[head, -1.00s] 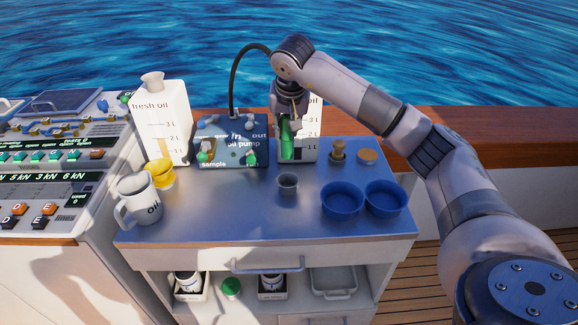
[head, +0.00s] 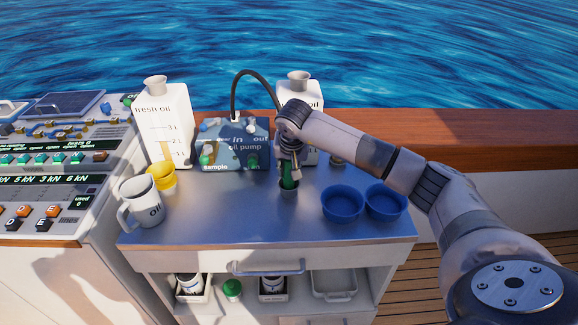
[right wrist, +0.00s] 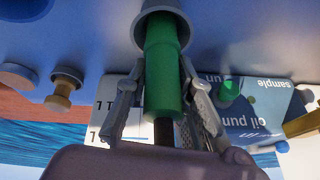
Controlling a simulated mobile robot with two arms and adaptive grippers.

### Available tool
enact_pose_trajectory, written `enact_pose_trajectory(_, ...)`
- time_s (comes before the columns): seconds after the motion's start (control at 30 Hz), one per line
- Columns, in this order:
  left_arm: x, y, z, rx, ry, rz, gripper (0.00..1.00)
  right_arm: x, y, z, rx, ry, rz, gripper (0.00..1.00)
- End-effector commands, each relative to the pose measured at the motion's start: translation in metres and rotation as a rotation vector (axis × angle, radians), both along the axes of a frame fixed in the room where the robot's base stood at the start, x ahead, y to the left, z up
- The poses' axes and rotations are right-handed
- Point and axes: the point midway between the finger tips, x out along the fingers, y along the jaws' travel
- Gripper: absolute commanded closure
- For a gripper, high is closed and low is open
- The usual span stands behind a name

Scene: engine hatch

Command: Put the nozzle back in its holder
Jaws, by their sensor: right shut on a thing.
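The green nozzle (head: 288,182) is in my right gripper (head: 289,169), upright over the small grey cup-shaped holder (head: 288,196) on the bench top. In the right wrist view the green nozzle (right wrist: 162,75) runs into the mouth of the grey holder (right wrist: 147,28), and its far end is hidden inside the rim. How deep it sits cannot be told. The fingers of my right gripper (right wrist: 157,85) are on both sides of the nozzle. A dark hose (head: 236,85) arches up from the oil pump box (head: 235,135). My left gripper is not in view.
Two blue bowls (head: 342,203) stand right of the holder. A white fresh oil canister (head: 165,130), a yellow cup (head: 161,177) and a white oil jug (head: 141,203) stand left. Another white canister (head: 303,90) is behind my arm. The bench front is clear.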

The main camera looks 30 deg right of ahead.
Motion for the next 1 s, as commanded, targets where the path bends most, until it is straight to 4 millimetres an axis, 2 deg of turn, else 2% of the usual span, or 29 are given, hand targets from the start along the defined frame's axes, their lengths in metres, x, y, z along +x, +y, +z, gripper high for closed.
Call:
enact_pose_trajectory(0.17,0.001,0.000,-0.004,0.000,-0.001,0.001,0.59,0.000,0.000,-0.004,-0.001,-0.001,0.000,1.00)
enact_pose_trajectory(0.2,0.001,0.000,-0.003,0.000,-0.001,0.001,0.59,0.000,0.000,-0.003,0.000,0.000,0.000,0.75)
enact_pose_trajectory(0.47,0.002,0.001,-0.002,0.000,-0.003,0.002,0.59,0.000,0.000,-0.003,0.000,0.000,0.000,0.58)
enact_pose_trajectory(0.77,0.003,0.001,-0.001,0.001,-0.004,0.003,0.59,0.000,0.000,-0.002,0.000,0.000,0.000,0.58)
enact_pose_trajectory(0.87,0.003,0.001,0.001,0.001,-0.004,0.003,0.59,-0.001,0.000,0.004,0.000,0.000,0.001,0.58)
enact_pose_trajectory(1.0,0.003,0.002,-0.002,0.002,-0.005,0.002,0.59,-0.008,0.004,0.024,-0.002,-0.004,0.002,0.58)
